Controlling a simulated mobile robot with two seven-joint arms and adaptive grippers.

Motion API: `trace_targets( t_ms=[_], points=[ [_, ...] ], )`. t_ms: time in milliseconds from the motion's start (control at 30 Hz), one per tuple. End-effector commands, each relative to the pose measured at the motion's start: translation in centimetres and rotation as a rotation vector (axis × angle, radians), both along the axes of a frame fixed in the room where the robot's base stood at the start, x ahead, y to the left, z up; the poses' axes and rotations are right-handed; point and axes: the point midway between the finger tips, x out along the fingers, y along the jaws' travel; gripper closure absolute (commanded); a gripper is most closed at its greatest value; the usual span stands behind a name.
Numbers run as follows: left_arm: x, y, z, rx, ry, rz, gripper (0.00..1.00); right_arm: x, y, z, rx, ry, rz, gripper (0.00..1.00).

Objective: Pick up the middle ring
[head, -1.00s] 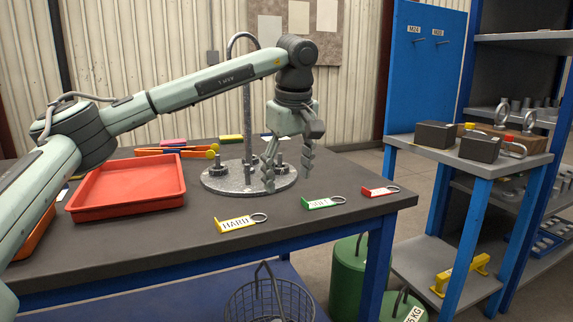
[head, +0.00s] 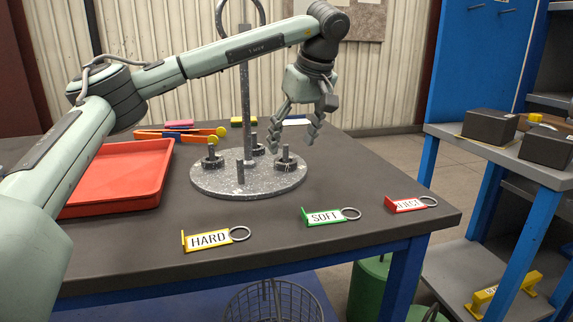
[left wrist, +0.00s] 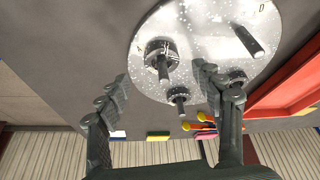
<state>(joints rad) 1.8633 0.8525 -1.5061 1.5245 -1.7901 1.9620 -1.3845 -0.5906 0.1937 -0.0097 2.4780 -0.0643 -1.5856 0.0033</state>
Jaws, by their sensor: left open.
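A round speckled grey plate (head: 245,182) stands on the table with upright pegs. Dark rings sit around the bases of three pegs: left (head: 212,163), back middle (head: 257,151) and right (head: 285,164). In the left wrist view, the back-middle ring (left wrist: 179,99) lies between the other two, the right ring (left wrist: 160,57) and the left ring, which is partly behind a finger. My left gripper (head: 295,136) is open and empty, above the back right of the plate. Its fingers (left wrist: 160,78) are spread on either side of the right ring in the wrist view, apart from it. My right gripper is out of view.
A tall hooked pole (head: 245,100) rises from the plate. An orange-red tray (head: 120,180) lies left of it, with orange tongs (head: 180,134) behind. Yellow HARD (head: 209,240), green SOFT (head: 324,217) and red (head: 405,204) tags lie along the front. Table between plate and tags is clear.

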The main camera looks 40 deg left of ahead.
Motion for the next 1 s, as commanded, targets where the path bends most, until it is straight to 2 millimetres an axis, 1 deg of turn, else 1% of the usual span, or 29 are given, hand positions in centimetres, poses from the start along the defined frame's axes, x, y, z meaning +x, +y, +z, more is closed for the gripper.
trace_targets(
  t_ms=[33, 100, 200, 300, 467, 567, 933, 967, 1000],
  points=[
    [-0.2, 0.2, -0.9, 0.001, 0.003, 0.0, 0.33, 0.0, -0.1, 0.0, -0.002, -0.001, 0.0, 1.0],
    [-0.4, 0.4, -2.1, 0.001, 0.004, 0.001, 0.33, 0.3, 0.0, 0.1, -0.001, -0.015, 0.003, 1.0],
    [-0.2, 0.9, -3.4, -0.001, 0.003, 0.001, 0.33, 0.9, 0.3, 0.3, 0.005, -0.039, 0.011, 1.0],
    [-0.1, 1.0, -3.9, -0.001, 0.001, -0.001, 0.33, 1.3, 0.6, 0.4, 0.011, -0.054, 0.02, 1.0],
    [0.0, 1.0, -3.9, -0.001, 0.001, -0.001, 0.33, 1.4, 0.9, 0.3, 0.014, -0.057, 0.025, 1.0],
    [0.0, 1.0, -3.9, -0.001, 0.001, -0.001, 0.43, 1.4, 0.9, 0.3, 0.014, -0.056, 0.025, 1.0],
    [0.0, 1.0, -3.9, -0.001, 0.0, 0.0, 0.89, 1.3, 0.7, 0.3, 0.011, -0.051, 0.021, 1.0],
    [0.0, 1.0, -3.9, -0.001, 0.0, 0.0, 0.92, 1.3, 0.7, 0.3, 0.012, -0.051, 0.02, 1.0],
    [0.0, 1.0, -3.8, -0.001, 0.0, 0.0, 0.92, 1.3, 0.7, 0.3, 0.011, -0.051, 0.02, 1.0]
  ],
)
